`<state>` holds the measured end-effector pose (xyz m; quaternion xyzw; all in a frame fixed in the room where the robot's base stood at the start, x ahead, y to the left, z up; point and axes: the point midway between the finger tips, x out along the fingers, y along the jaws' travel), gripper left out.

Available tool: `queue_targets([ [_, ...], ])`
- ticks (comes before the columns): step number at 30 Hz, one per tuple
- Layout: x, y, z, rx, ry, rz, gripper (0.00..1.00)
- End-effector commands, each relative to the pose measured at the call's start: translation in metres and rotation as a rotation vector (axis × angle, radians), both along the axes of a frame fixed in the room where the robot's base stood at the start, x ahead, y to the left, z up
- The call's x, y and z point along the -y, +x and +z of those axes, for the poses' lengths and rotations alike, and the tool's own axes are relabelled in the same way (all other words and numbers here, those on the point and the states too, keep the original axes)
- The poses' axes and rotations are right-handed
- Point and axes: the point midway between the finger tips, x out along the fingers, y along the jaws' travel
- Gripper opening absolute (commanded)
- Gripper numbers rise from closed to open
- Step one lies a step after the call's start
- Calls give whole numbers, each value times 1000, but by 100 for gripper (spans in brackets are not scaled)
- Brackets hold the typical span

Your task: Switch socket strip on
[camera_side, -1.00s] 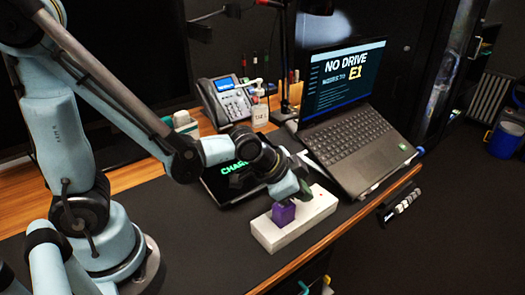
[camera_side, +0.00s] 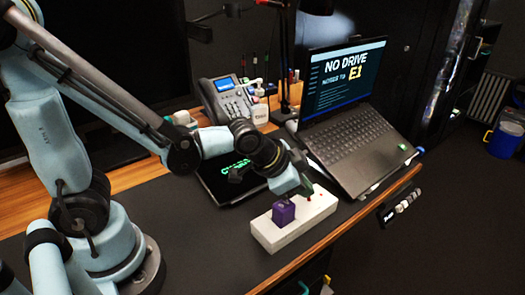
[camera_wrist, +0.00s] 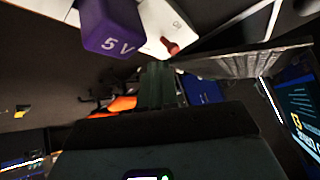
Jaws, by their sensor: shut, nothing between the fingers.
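The white socket strip (camera_side: 284,238) lies on the dark desk mat near the front edge. A purple block (camera_side: 283,214) is on its left part; in the wrist view the block (camera_wrist: 112,25) reads "5 V". A small red part, seemingly the strip's switch (camera_wrist: 171,46), stands out from the strip's white face (camera_wrist: 158,18) in the wrist view. My gripper (camera_side: 308,192) is shut and empty over the strip's right part. In the wrist view its fingertips (camera_wrist: 158,66) are just below the red switch; I cannot tell whether they touch it.
An open laptop (camera_side: 355,145) stands right behind the strip, showing "NO DRIVE". A dark tablet (camera_side: 215,187) with green text lies left of my gripper. A desk phone (camera_side: 228,100) and a white charger (camera_side: 260,114) stand at the back. The front mat is clear.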

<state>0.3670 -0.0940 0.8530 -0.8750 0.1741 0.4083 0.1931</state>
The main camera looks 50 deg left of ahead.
Motion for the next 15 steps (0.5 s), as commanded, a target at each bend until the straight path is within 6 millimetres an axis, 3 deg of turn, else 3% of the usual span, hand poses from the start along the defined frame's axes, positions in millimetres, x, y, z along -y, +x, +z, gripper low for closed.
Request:
queue_targets([
  [9, 25, -29, 14, 1, 0, -6, 0],
  [15, 12, -38, 26, 0, -1, 2, 0],
])
